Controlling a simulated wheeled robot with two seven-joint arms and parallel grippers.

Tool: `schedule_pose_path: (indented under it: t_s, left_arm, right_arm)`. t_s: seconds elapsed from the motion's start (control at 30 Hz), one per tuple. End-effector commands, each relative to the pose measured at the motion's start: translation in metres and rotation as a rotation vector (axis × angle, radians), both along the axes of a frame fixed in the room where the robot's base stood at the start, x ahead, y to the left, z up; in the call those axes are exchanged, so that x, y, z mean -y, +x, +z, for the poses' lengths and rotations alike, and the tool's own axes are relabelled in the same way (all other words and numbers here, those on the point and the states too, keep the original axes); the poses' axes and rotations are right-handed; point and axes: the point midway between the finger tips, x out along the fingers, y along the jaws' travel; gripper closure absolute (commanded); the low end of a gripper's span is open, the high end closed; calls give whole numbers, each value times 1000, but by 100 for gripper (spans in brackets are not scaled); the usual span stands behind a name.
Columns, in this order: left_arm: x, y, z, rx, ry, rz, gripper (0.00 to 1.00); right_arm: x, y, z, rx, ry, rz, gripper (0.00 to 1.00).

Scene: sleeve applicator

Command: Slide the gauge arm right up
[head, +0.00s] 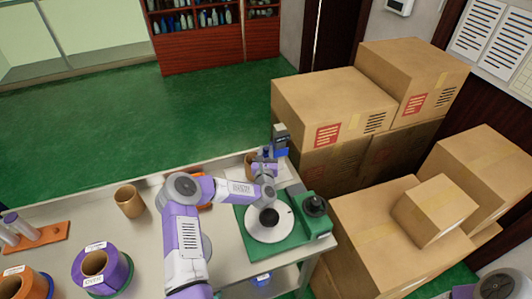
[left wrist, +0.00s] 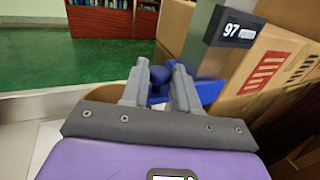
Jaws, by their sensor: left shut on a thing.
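The gauge stands at the back right of the table, a grey post with a dark display (head: 280,132) that reads 97 in the left wrist view (left wrist: 235,28). Its blue arm (left wrist: 200,92) sticks out low from the post and ends in a round blue knob (left wrist: 161,74). My left gripper (left wrist: 159,82) is shut on the blue knob, one grey finger on each side. In the head view my left gripper (head: 265,168) is beside the post, and my wrist partly hides the arm.
A green machine (head: 247,241) with a pale disc (head: 270,233) and black knob (head: 314,205) stands just in front of the gauge. Cardboard boxes (head: 330,100) crowd the right. A brown cup (head: 129,202) and purple roll (head: 100,268) stand left.

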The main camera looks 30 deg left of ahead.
Motion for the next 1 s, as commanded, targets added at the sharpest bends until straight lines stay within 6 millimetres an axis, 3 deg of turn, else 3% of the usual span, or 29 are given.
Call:
schedule_pose_path:
  t_s: [0.23,0.5,0.8,0.83,1.0]
  left_arm:
    - [0,0,9,2,0,0,100]
    - [0,0,57,4,2,0,100]
    - [0,0,60,4,2,0,100]
    - [0,0,60,4,2,0,66]
    - [0,0,59,2,1,0,63]
  right_arm:
    - [0,0,1,0,0,0,63]
    - [0,0,7,0,0,0,63]
    - [0,0,7,0,0,0,63]
    - [0,0,7,0,0,0,63]
    - [0,0,7,0,0,0,63]
